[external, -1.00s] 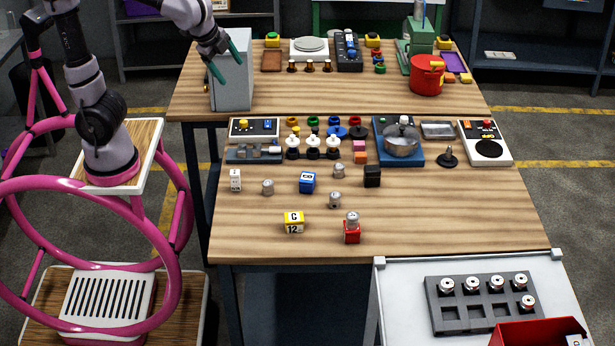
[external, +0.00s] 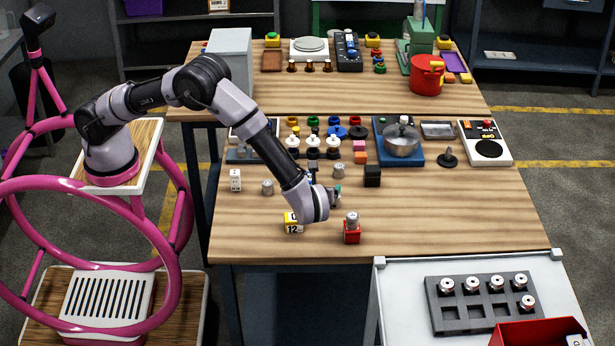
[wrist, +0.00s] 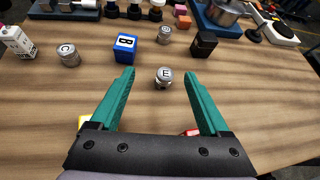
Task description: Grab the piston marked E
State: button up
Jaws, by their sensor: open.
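The piston marked E (wrist: 163,79) is a small grey metal cylinder standing on the wooden table, its letter on top. In the wrist view it lies ahead, between the lines of my gripper's two green fingers (wrist: 164,88), which are open and empty. I cannot tell whether it is within their reach. In the external view my gripper (external: 338,192) is low over the table and hides most of this piston. A piston marked C (wrist: 68,54) stands to the left, and another marked piston (wrist: 164,34) stands farther back.
A blue block marked B (wrist: 125,46) and a black block (wrist: 203,43) stand beyond the fingers. A red block (external: 352,237) with a piston on it and a yellow block (external: 292,223) stand near my wrist. A grey tray (external: 483,302) holds several pistons at front right.

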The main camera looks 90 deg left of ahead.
jog(key=shift+m+t+y, duration=0.5)
jog(key=shift+m+y, duration=0.1)
jog(key=shift+m, duration=0.3)
jog(key=f, duration=0.2)
jog(key=d+f, duration=0.1)
jog(key=f, duration=0.1)
jog(key=d+f, duration=0.1)
jog(key=f, duration=0.1)
jog(key=shift+w+d+f, duration=0.1)
jog(key=shift+w+f, duration=0.25)
jog(key=x, duration=0.5)
jog(key=shift+f, duration=0.1)
jog(key=x, duration=0.5)
jog(key=shift+w+a, duration=0.25)
jog(key=shift+a, duration=0.05)
grip_shut()
